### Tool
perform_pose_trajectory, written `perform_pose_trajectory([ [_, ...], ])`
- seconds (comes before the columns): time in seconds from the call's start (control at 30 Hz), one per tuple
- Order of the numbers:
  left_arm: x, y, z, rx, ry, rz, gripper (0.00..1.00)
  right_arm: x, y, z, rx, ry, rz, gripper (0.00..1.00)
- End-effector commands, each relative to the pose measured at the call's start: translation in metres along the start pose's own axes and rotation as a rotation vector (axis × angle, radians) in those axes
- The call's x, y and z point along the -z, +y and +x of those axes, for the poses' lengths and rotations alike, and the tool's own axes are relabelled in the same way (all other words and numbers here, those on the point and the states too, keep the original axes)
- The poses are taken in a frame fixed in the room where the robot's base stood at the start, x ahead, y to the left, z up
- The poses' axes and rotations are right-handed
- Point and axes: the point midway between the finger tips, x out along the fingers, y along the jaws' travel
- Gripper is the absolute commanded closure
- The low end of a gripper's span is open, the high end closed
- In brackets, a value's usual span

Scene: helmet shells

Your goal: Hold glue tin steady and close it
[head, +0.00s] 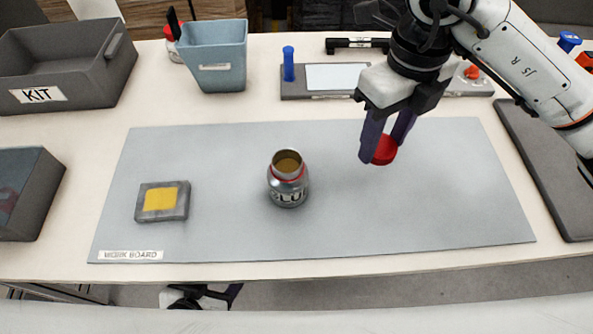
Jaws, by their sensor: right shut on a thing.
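The glue tin (288,184) stands upright and open on the grey work board, a little left of the picture's middle. It is a silvery tin with a "GLUE" label, partly turned away, and a red ring below its open mouth. Brownish glue shows inside. My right gripper (386,142) is shut on the red lid (384,152), holding it to the right of the tin and apart from it. My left gripper (225,296) shows partly beyond the table's front edge, low and away from the tin. Its fingers are too hidden to judge.
A grey block with a yellow pad (161,201) lies on the work board (430,210), left of the tin. A grey KIT bin (70,95), a blue bin (214,60) and a tool tray (300,88) stand behind. A dark tray (545,180) lies right. The board around the tin is clear.

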Motion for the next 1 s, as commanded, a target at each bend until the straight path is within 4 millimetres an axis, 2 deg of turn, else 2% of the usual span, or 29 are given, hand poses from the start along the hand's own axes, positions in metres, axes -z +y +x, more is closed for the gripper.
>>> perform_pose_trajectory([
  [0.1, 0.0, 0.0, 0.0, 0.0, 0.001, 0.0, 0.38, 0.008, -0.005, 0.002, -0.001, -0.001, -0.291, 0.77],
  [0.8, 0.001, -0.001, 0.001, 0.002, 0.002, 0.0, 0.38, 0.055, -0.027, 0.01, 0.001, 0.001, -2.025, 0.77],
  [1.0, 0.001, -0.001, 0.001, 0.002, 0.002, 0.0, 0.38, 0.066, -0.03, 0.012, -0.002, 0.003, -2.412, 0.77],
])
